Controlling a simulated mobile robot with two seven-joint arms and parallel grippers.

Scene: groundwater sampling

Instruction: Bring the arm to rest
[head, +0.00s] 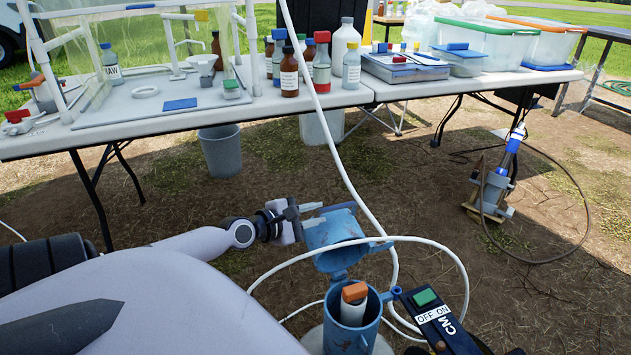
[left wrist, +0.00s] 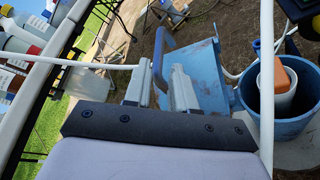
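My left arm reaches in from the left in the head view. My left gripper (head: 308,209) is beside the raised blue lid (head: 332,232) of a blue well casing (head: 352,320). In the left wrist view the gripper's two fingers (left wrist: 163,88) are apart, with a gap between them. The blue lid handle (left wrist: 159,60) shows in or just beyond that gap; I cannot tell whether a finger touches it. The lid stands open, tilted back from the casing. An orange-topped white pipe (head: 354,303) is inside the casing. My right gripper is not in view.
A white folding table (head: 150,118) with bottles and trays spans the back. A white hose (head: 345,165) hangs down past the lid and loops around the casing. A control box (head: 440,320) marked OFF ON stands right of the casing. Bare ground lies right of the lid.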

